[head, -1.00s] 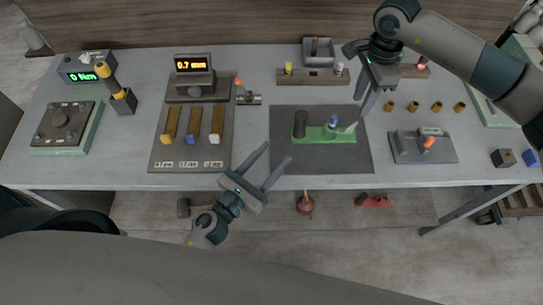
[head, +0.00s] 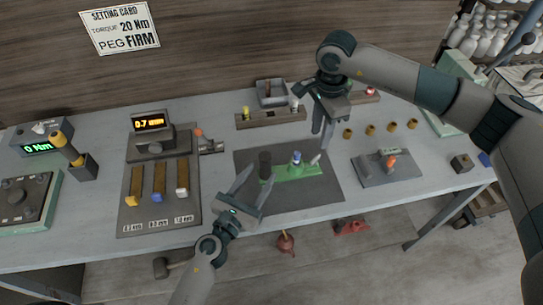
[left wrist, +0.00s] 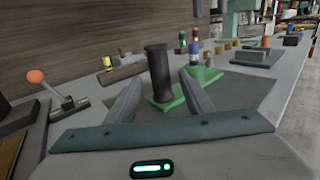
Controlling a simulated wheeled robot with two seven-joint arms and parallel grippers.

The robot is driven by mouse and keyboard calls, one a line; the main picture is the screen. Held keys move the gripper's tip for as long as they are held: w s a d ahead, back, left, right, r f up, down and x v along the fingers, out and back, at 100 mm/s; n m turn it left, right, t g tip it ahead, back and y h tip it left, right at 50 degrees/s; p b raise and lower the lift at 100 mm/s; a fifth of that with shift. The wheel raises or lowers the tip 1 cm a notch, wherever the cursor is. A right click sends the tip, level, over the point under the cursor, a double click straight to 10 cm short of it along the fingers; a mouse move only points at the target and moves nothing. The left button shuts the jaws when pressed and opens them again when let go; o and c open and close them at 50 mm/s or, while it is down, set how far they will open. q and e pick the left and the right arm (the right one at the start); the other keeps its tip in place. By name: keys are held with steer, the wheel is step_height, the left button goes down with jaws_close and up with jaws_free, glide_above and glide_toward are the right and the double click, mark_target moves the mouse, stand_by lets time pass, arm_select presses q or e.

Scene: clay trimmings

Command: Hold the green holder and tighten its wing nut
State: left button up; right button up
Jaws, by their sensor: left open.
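The green holder (head: 306,170) lies on the dark mat (head: 335,198). A dark upright cylinder (head: 265,165) stands at its left end and a blue-topped part (head: 297,156) stands near its middle. A small pale piece (head: 316,158) is at its right end; I cannot tell which part is the wing nut. My left gripper (head: 260,174) is open at the holder's left end. In the left wrist view the dark cylinder (left wrist: 158,72) shows between and beyond its fingers, with the green base (left wrist: 205,76) behind. My right gripper (head: 322,140) points down above the holder's right end; its finger gap is unclear.
A display (head: 153,122) reads 0.7 mm behind three pegs on a board (head: 128,215). A torque display (head: 40,148) reads 0 Nm at far left. A wall card (head: 120,28) says torque 20 Nm, peg FIRM. A grey fixture (head: 375,172) stands right of the mat.

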mark_target(291, 163)
arm_select(q)
steer(key=x, duration=0.8)
steer(key=shift+w+d, duration=0.1)
steer(key=shift+c, duration=0.6)
steer(key=c, duration=1)
jaws_close()
arm_select(e)
steer(key=shift+c, duration=0.7)
steer(key=shift+r+n, duration=0.35)
steer(key=shift+n, duration=0.6)
steer(key=shift+r+n, duration=0.35)
steer(key=shift+n, duration=0.55)
steer(key=shift+r+n, duration=0.35)
steer(key=shift+n, duration=0.6)
steer(key=shift+f, duration=6)
